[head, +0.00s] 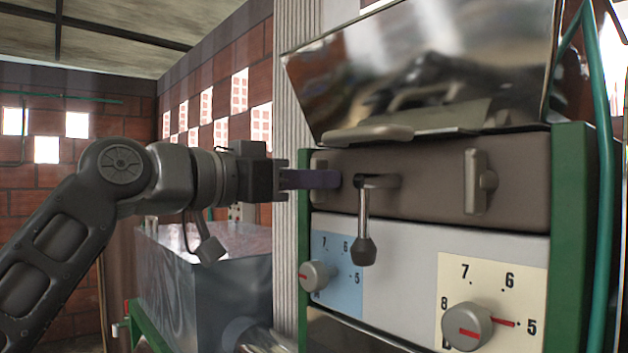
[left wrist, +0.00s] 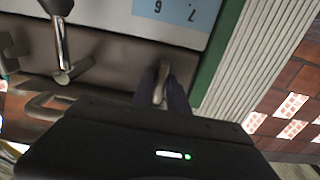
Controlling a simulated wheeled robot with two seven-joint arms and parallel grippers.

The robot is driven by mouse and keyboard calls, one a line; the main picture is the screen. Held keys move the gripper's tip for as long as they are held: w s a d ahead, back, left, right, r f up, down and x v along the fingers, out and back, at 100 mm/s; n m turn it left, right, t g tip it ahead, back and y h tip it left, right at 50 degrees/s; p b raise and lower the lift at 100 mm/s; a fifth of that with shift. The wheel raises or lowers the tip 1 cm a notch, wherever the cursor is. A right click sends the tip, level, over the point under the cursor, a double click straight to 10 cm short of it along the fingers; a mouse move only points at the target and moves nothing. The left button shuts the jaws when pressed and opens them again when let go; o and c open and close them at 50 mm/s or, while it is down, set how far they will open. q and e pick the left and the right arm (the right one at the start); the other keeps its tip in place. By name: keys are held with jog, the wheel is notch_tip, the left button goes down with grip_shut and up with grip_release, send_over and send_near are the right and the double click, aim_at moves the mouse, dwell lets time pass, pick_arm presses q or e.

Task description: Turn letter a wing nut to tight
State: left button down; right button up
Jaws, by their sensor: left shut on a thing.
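My left gripper (head: 330,179) reaches in from the left to the left end of the brown panel (head: 425,200). It is shut on a grey wing nut (left wrist: 161,82), whose wing shows between the two dark fingers in the left wrist view. In the head view the fingers hide most of this wing nut. A second wing nut (head: 479,181) stands upright near the panel's right end, clear of the gripper. No letter labels are readable on either wing nut. My right gripper is in neither view.
A lever with a dark knob (head: 365,248) hangs between the wing nuts, close to the gripper. Below are a left dial (head: 318,276) and a right dial (head: 466,326). A shiny metal hopper (head: 420,70) overhangs the panel. A metal tank (head: 205,280) stands at left.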

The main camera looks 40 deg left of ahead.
pick_arm(q)
jog(key=c, duration=1.3)
grip_release()
jog(key=b+v, duration=0.1)
jog(key=v, duration=0.6)
jog(key=shift+s, duration=0.35)
jog(key=shift+a, duration=0.1)
